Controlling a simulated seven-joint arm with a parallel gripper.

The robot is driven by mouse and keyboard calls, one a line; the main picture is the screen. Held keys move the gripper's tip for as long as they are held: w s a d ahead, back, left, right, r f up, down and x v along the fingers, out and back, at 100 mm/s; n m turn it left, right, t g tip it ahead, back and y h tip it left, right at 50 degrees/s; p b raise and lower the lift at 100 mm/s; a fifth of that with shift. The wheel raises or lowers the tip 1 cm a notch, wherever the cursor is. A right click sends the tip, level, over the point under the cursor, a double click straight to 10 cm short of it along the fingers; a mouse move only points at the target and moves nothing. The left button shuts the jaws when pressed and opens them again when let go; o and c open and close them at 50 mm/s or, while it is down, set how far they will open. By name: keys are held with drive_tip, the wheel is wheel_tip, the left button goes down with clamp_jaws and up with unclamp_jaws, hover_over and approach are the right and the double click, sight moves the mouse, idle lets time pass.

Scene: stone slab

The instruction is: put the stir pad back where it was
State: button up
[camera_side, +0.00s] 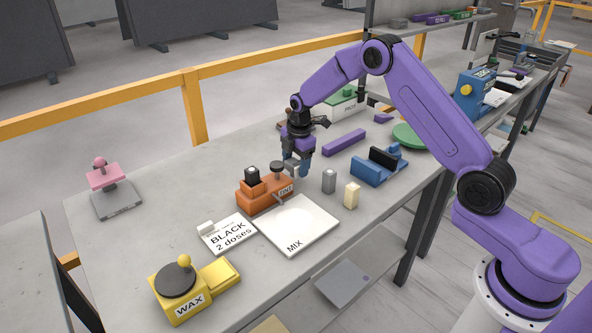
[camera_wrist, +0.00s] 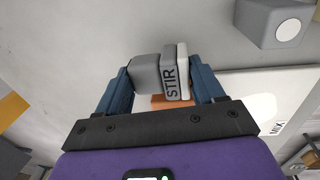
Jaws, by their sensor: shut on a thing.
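My gripper (camera_side: 297,167) hangs over the slab just behind and right of the orange unit (camera_side: 257,197). Its two blue fingers are shut on the stir pad (camera_wrist: 171,74). In the wrist view the pad is a grey block with a "STIR" label and a pale face, held between the fingers (camera_wrist: 160,70). In the side view the fingers mostly hide the pad, and I cannot tell whether it touches the slab. A little orange (camera_wrist: 157,100) shows behind the pad in the wrist view.
Right of the gripper stand a grey block (camera_side: 329,181), a cream block (camera_side: 352,196) and a blue holder (camera_side: 368,172). In front lie the white MIX plate (camera_side: 300,222) and the BLACK card (camera_side: 228,233). The yellow WAX unit (camera_side: 178,294) is nearest. The slab's back left is mostly bare.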

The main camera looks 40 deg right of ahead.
drive_tip(key=shift+f, duration=1.4)
drive_tip(key=o, duration=1.2)
drive_tip(key=shift+f, duration=0.1)
